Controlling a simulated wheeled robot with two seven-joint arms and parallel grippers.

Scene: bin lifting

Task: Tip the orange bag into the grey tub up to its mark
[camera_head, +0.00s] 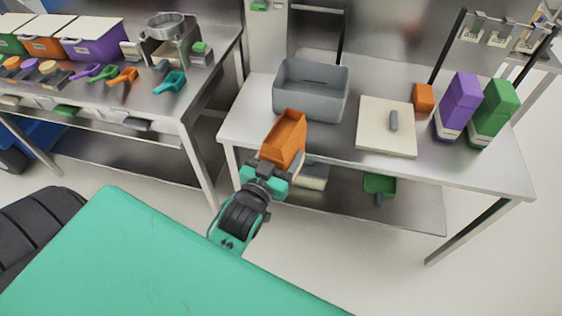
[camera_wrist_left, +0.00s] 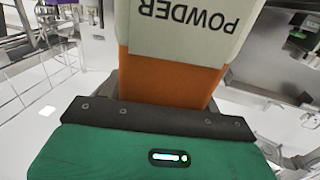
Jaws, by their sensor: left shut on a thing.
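The orange bag (camera_head: 284,136) is held in my left gripper (camera_head: 266,172) at the front edge of the steel table. It is tilted a little, its top toward the upper right. In the left wrist view the orange bag (camera_wrist_left: 165,80) fills the middle, with a pale label reading "POWDER" upside down. The left gripper (camera_wrist_left: 160,108) is shut on it. The grey tub (camera_head: 311,90) stands on the table just behind the bag, open at the top. Its mark and its contents cannot be made out. My right gripper is not in view.
A pale lid with a grey handle (camera_head: 386,128) lies right of the tub. A small orange block (camera_head: 423,97), a purple bag (camera_head: 457,105) and a green bag (camera_head: 494,113) stand farther right. A left bench (camera_head: 150,105) holds coloured bins and scoops.

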